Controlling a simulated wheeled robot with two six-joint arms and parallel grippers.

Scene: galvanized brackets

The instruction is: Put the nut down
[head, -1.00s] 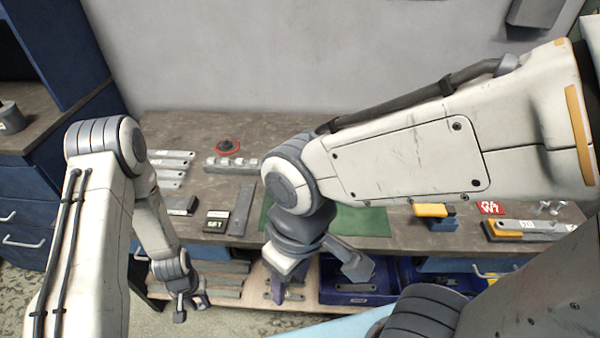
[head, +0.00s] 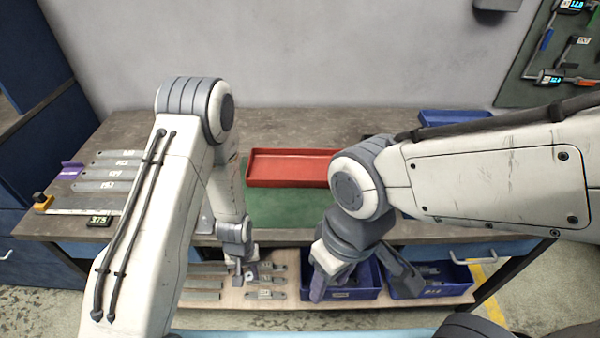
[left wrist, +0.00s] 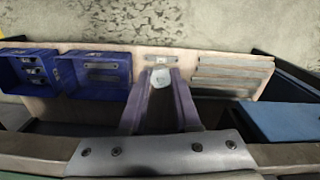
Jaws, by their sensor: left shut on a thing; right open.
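My left gripper (head: 243,279) hangs low at the front edge of the bench, above the wooden lower shelf. In the left wrist view its two purple fingers (left wrist: 164,78) are shut on a small pale grey piece, apparently the nut (left wrist: 161,82). The nut cannot be made out clearly in the head view. My right gripper (head: 330,286) is open, pointing down in front of a blue bin on the lower shelf. Its fingertips are only partly visible.
A red tray (head: 262,168) stands on the bench behind a green mat (head: 290,212). Blue bins (head: 455,280) and flat metal brackets (head: 203,283) lie on the lower shelf (head: 232,300). Labelled plates (head: 105,174) lie at the bench's left. Bare bench top shows around the tray.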

